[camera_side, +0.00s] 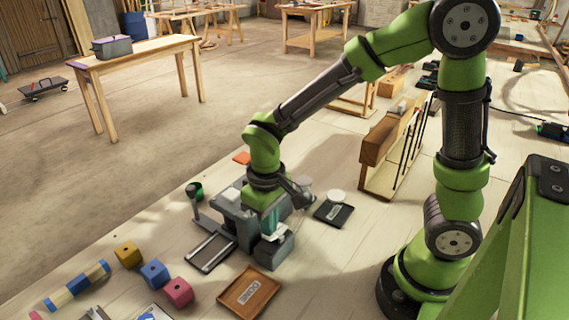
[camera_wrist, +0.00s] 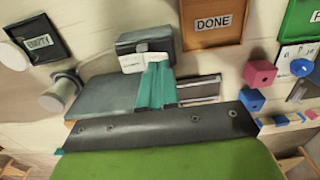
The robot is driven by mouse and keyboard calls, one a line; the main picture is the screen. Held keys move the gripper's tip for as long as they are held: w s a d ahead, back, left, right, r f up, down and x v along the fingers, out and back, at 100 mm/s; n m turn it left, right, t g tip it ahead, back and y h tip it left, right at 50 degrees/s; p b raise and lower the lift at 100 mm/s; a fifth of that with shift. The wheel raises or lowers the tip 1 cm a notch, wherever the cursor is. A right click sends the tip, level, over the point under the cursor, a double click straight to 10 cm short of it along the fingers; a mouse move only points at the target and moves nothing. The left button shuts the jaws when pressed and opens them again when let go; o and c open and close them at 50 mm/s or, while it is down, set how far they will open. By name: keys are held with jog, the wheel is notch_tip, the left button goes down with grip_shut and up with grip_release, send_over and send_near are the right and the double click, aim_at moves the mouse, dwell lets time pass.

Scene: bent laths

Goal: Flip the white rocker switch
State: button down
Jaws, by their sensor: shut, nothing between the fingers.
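My gripper (camera_side: 270,234) points down at a small grey box (camera_side: 274,252) on the bench. In the wrist view its teal fingers (camera_wrist: 156,68) are together, with nothing between them. The tips are close against the side of the box (camera_wrist: 146,38); I cannot tell whether they touch it. A small whitish plate (camera_wrist: 132,63) shows on the box just beside the fingertips. It may be the white rocker switch, but it is too small and partly covered to tell, and its tilt cannot be read. In the side view the fingers and box hide it.
A DONE tray (camera_side: 249,292) lies close in front of the box. A black tray (camera_side: 334,212) is behind it. A larger grey machine body (camera_side: 232,207) and a lever (camera_side: 198,206) stand to the left. Coloured cubes (camera_side: 154,273) lie at front left.

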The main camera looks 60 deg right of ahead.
jog(key=shift+f, duration=0.8)
dwell(0.4)
jog(key=shift+r, duration=3.55)
jog(key=shift+f, duration=0.15)
jog(key=shift+s, duration=0.35)
jog(key=s+d+r+m+t+y, duration=0.1)
jog(key=s+d+r+m+t, duration=0.1)
jog(key=r, duration=0.3)
jog(key=s+d+r+m+t+y, duration=0.1)
jog(key=s+d+r+m+t, duration=0.1)
jog(key=s+d+r+t, duration=0.2)
jog(key=shift+r+t, duration=0.4)
jog(key=shift+t, duration=0.2)
